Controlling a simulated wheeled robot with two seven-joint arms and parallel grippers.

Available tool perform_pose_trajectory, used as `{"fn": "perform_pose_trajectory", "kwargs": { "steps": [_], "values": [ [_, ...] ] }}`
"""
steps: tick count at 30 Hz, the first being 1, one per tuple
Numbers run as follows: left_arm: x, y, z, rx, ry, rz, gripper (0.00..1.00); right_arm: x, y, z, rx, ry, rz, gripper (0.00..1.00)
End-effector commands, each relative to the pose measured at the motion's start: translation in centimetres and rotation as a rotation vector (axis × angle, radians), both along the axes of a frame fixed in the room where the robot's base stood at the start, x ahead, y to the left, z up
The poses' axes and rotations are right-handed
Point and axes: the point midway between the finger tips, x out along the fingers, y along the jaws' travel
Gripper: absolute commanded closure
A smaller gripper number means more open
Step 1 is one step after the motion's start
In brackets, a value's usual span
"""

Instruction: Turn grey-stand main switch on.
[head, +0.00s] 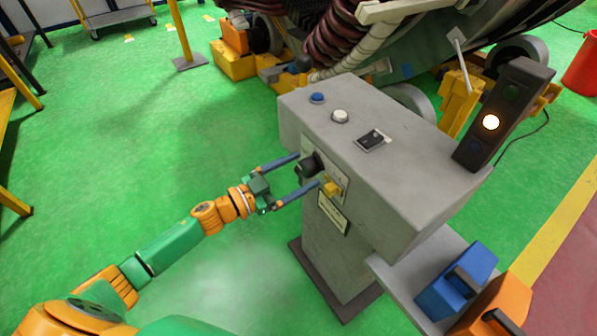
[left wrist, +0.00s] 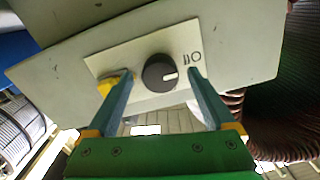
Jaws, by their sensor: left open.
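The grey stand (head: 345,218) stands on the green floor. Its main switch is a round black knob (head: 308,167) on a pale plate on the side facing my left arm. In the left wrist view the knob (left wrist: 156,76) has a white mark pointing right, towards dark lettering on the plate. My left gripper (head: 307,169) is open, with one finger on each side of the knob. In the left wrist view both fingers (left wrist: 160,75) show clear gaps to the knob, and the left finger overlaps a yellow part (left wrist: 106,84). My right gripper is not in view.
The stand's top carries a blue button (head: 317,97), a white button (head: 340,116) and a black rocker (head: 371,139). A dark lamp box (head: 508,105) has its middle lamp lit. Blue (head: 457,283) and orange (head: 497,309) boxes sit at the lower right.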

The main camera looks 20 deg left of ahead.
Motion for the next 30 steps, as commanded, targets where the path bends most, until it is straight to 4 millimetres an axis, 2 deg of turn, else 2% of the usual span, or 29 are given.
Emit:
{"fn": "perform_pose_trajectory", "kwargs": {
  "steps": [4, 5, 14, 23, 30],
  "values": [
    [-0.01, 0.02, -0.04, 0.001, 0.001, 0.0, 0.13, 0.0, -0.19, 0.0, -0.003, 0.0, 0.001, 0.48],
    [-0.01, 0.02, -0.04, 0.001, 0.001, 0.0, 0.15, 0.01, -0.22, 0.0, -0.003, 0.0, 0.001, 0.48],
    [-0.03, 0.03, -0.04, 0.0, 0.001, 0.001, 0.96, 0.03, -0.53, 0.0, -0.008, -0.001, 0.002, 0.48],
    [-0.02, 0.05, -0.02, 0.033, -0.025, 0.001, 0.98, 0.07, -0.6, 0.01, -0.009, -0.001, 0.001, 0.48],
    [-0.02, 0.06, -0.03, 0.154, -0.119, 0.001, 0.98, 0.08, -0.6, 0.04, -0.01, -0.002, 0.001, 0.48]
  ]
}}
